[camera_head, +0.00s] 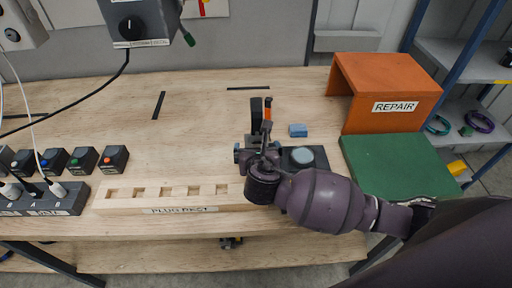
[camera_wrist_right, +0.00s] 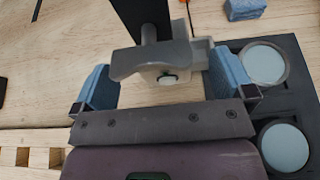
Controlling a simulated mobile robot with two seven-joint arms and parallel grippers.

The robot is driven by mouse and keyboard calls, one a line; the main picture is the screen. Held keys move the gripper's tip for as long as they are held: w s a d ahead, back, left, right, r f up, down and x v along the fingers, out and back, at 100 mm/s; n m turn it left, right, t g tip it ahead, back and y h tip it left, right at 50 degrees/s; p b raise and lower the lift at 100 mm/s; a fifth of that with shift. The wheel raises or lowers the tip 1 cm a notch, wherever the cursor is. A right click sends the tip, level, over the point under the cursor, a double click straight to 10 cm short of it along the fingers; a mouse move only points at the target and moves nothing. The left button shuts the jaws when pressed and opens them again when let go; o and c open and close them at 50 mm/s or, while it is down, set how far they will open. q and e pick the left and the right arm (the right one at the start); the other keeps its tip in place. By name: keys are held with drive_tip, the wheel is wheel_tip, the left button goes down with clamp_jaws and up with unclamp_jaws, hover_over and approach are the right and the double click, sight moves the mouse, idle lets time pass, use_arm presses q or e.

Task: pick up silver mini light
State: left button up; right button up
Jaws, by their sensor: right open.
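A grey, silver-looking piece (camera_wrist_right: 150,62) with a curved top and a small pale green-rimmed button shows between my right fingers in the right wrist view. It looks like the silver mini light, joined to or in front of a black upright part (camera_wrist_right: 137,18). In the head view the black part (camera_head: 256,112) stands just beyond the gripper, and the silver piece is mostly hidden by it. My right gripper (camera_wrist_right: 163,88) is open, with blue-padded fingers on either side of the piece; I cannot tell whether they touch it. In the head view the right gripper (camera_head: 260,150) is low over the bench.
A black holder (camera_wrist_right: 297,95) with two round grey discs lies close right of the gripper. A blue block (camera_head: 298,131) is beyond it. A wooden slotted rack (camera_head: 165,208) lies left. A green mat (camera_head: 395,165) and orange REPAIR box (camera_head: 385,75) are right. The bench's middle back is clear.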

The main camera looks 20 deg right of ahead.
sight(257, 145)
drive_tip(key=shift+f+x, duration=0.1)
drive_tip(key=shift+x, duration=1.1)
drive_tip(key=shift+f+x, duration=0.15)
drive_tip(key=shift+x, duration=1.1)
drive_tip(key=shift+s, duration=0.15)
drive_tip(key=c, duration=1.4)
drive_tip(key=shift+r, duration=0.15)
drive_tip(key=shift+c, duration=0.9)
